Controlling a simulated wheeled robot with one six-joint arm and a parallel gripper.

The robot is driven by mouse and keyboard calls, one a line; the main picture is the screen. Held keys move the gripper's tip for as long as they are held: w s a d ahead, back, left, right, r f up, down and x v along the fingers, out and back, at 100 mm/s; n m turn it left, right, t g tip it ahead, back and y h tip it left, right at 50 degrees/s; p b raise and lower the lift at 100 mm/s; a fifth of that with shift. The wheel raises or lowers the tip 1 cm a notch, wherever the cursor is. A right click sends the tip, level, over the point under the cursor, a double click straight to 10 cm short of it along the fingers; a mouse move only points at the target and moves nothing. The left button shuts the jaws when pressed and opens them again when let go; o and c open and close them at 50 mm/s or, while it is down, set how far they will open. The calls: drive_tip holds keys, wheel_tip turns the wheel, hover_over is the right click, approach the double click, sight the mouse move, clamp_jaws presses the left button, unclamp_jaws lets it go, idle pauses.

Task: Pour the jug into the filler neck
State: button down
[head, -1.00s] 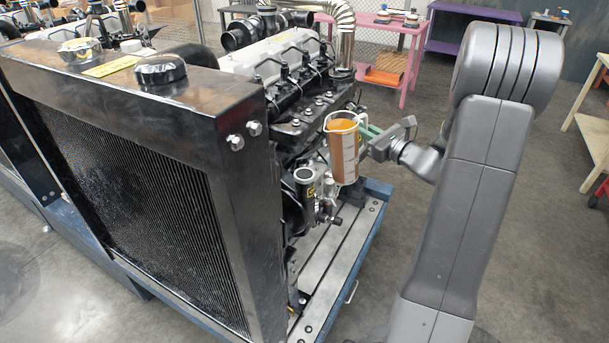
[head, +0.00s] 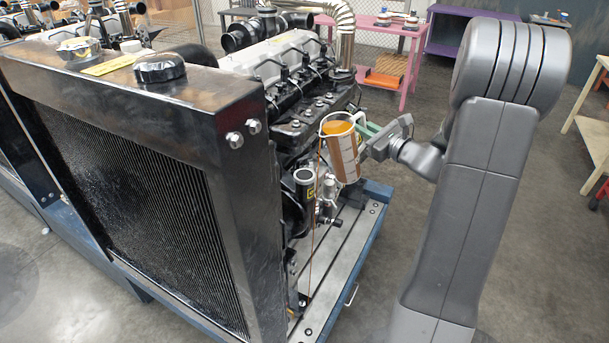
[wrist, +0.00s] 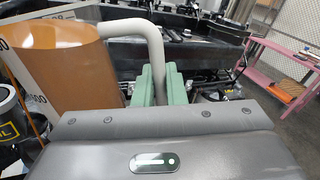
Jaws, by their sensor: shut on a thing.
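The clear jug (head: 343,152) with amber liquid is tilted left, its spout toward the engine. A thin brown stream (head: 312,235) falls from its spout. The filler neck (head: 304,187), a black upright tube with a yellow label, stands below and left of the jug. In the head view the stream passes along the neck's right side and continues below it toward the stand. My gripper (head: 371,137) is shut on the jug's handle; the green fingers (wrist: 161,85) flank the pale handle in the wrist view. The jug (wrist: 65,70) hides part of the neck (wrist: 10,125) there.
The engine (head: 290,80) rises behind the jug, and the black radiator (head: 130,180) with its cap (head: 160,67) is at the left. The blue-edged stand (head: 355,255) lies below. A pink table (head: 400,45) is at the back. Floor right of the stand is clear.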

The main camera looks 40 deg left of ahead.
sight(353, 117)
drive_tip(key=shift+s+r, duration=0.1)
drive_tip(key=shift+r, duration=0.1)
drive_tip(key=shift+s+a+f+n+b, duration=0.15)
drive_tip(key=shift+s+n+b, duration=0.2)
drive_tip(key=shift+n+b, duration=0.3)
drive_tip(key=shift+s+a+f+n+b, duration=0.1)
drive_tip(key=shift+s+n+b, duration=0.25)
drive_tip(key=shift+n+b, duration=0.3)
drive_tip(key=shift+s+a+r+n, duration=0.15)
drive_tip(key=shift+s+r+n, duration=0.3)
drive_tip(key=shift+s+n, duration=0.05)
drive_tip(key=shift+s+a+r+b, duration=0.1)
drive_tip(key=shift+s+r+b, duration=0.1)
drive_tip(key=shift+b, duration=0.2)
drive_tip(key=shift+s+a+r+n+b, duration=0.15)
drive_tip(key=shift+s+n+b, duration=0.1)
drive_tip(key=shift+n, duration=0.3)
drive_tip(key=shift+s+d+r+n+b, duration=0.1)
drive_tip(key=shift+s+n+b, duration=0.1)
drive_tip(key=shift+n, duration=0.35)
drive_tip(key=shift+s+a+r+n, duration=0.1)
drive_tip(key=shift+s+r+n, duration=0.1)
drive_tip(key=shift+r+n, duration=0.3)
drive_tip(key=shift+s+a+r+n, duration=0.1)
drive_tip(key=shift+s+r+n, duration=0.1)
drive_tip(key=shift+r+n, duration=0.3)
drive_tip(key=shift+s+a+r+n, duration=0.15)
drive_tip(key=shift+s+r+n, duration=0.1)
drive_tip(key=shift+s+n, duration=0.4)
idle(1.8)
